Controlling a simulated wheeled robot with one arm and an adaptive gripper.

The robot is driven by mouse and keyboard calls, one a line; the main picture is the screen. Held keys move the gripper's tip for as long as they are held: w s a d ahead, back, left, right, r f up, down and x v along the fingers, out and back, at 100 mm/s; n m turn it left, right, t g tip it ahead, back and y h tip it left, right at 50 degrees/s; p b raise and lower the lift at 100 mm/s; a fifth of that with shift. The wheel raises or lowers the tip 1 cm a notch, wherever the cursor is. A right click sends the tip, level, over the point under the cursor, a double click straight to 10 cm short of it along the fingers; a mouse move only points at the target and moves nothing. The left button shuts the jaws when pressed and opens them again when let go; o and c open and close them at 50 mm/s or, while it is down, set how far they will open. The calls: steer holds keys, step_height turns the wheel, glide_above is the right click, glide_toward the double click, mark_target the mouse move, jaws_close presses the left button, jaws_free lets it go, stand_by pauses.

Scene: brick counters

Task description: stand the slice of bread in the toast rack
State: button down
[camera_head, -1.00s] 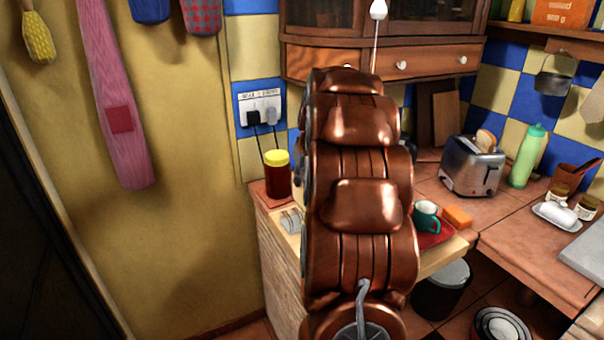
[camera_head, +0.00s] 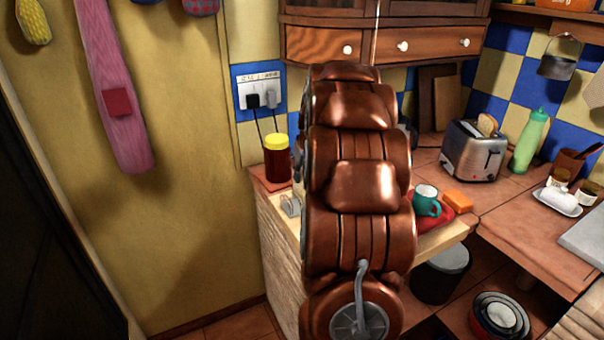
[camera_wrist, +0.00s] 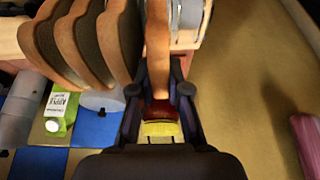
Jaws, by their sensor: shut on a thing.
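My gripper (camera_wrist: 160,95) shows in the wrist view, its dark fingers shut on a brown slice of bread (camera_wrist: 157,45) seen edge-on. The slice extends from the fingers toward the top of the picture. The toast rack (camera_head: 290,206) is a small pale grey thing on the counter, just left of my arm in the head view. Pale grey parts that look like the rack (camera_wrist: 190,14) show right of the slice in the wrist view. I cannot tell whether the slice touches the rack. My arm hides the gripper and slice in the head view.
Several bread slices (camera_wrist: 82,40) stand left of the held slice. A yellow-lidded jar (camera_head: 277,160) stands behind the rack and shows beyond the fingertips. A juice carton (camera_wrist: 60,112) is at left. A green mug (camera_head: 426,201) and toaster (camera_head: 472,151) stand right of my arm.

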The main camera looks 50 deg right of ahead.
steer(key=c, duration=1.1)
jaws_free()
steer(key=shift+o, duration=0.2)
steer(key=shift+r, duration=0.1)
steer(key=v, duration=1.2)
steer(key=s+a+f+n+g+y+p, duration=0.1)
steer(key=s+a+f, duration=0.15)
steer(key=a, duration=1.05)
steer(key=s+a+f+n+g+y+p, duration=0.15)
steer(key=s+a, duration=0.25)
steer(key=a, duration=0.9)
steer(key=s+a+f+g, duration=0.1)
steer(key=s+a+f, duration=0.2)
steer(key=s, duration=0.6)
steer(key=s+a+f+n+g, duration=0.1)
steer(key=s+a+f+g, duration=0.1)
steer(key=s+a, duration=0.6)
steer(key=shift+s+a+f+h, duration=0.25)
steer(key=shift+s+f+h, duration=0.2)
steer(key=shift+s+f, duration=0.4)
